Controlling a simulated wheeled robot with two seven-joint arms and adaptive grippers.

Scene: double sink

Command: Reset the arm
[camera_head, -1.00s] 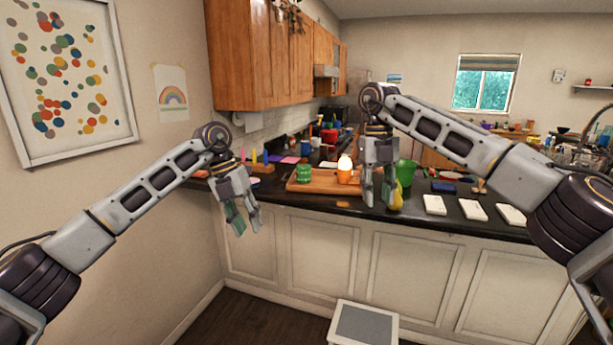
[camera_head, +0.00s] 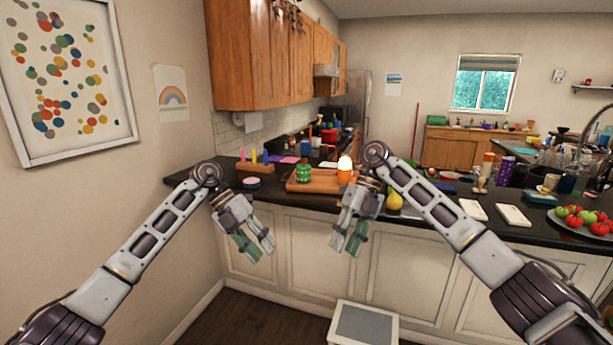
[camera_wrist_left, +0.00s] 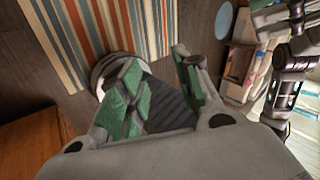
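My left gripper (camera_head: 255,245) hangs in front of the counter's cabinet doors, fingers pointing down and to the right. Its green-padded fingers are apart with nothing between them, as the left wrist view (camera_wrist_left: 165,85) also shows. My right gripper (camera_head: 346,243) hangs lower than the counter top, in front of the doors and right of the left gripper. Its fingers point down, look parted and hold nothing. The two grippers are apart at about the same height.
The dark counter (camera_head: 290,203) runs behind both grippers. On it are a wooden board (camera_head: 318,186), a yellow pear (camera_head: 395,201), white slabs (camera_head: 513,215) and a plate of red and green produce (camera_head: 583,222). A grey-topped stool (camera_head: 363,326) stands below. Floor at the lower left is clear.

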